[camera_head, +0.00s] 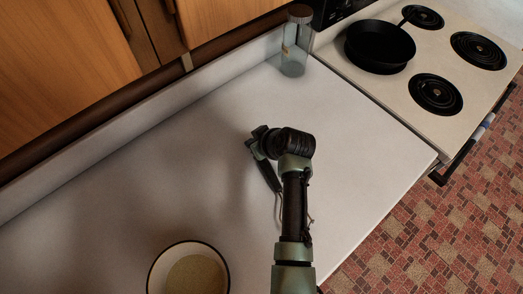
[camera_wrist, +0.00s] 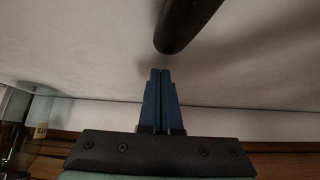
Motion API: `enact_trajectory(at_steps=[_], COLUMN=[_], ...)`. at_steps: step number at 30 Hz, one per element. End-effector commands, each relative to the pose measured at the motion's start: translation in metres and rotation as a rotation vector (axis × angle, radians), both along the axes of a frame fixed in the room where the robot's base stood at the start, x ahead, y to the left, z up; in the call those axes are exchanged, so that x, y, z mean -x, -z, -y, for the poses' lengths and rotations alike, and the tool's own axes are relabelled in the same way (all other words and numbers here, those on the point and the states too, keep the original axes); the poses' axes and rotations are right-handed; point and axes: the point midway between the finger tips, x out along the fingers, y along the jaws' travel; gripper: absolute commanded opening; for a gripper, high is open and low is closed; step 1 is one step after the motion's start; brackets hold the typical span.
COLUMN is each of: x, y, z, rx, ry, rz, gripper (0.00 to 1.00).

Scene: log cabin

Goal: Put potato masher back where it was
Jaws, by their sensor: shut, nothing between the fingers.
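The potato masher's black handle (camera_head: 269,176) shows beside my forearm in the head view, with thin wire below it. My arm hides part of the masher. The rounded end of a dark handle (camera_wrist: 185,22) shows at the top of the wrist view, just beyond my fingertips. My gripper (camera_head: 251,143) is over the white counter, close to the handle's upper end. In the wrist view my gripper's blue fingers (camera_wrist: 160,72) are together with nothing between them, and a small gap separates them from the handle. I cannot tell whether the masher lies flat.
A white counter (camera_head: 130,180) spreads around my arm, mostly clear. A bowl (camera_head: 152,272) with tan contents stands at the front. A glass jar (camera_head: 293,60) stands at the back beside the stove (camera_head: 400,90), which holds a black pan (camera_head: 379,48). Wooden cabinets (camera_head: 60,60) border the back left.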

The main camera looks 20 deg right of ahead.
Motion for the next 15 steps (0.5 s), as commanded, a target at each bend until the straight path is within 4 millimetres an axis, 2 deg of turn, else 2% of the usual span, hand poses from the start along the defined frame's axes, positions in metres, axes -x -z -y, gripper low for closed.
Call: enact_trajectory(at_steps=[1, 6, 15], x=[0.011, 0.031, 0.038], y=[-0.004, -0.003, -0.001], z=[0.004, 0.011, 0.014], rx=[-0.003, -0.001, 0.000], ry=[0.005, 0.004, 0.001], rz=[-0.002, -0.002, 0.001], gripper=[0.00, 0.00, 0.00])
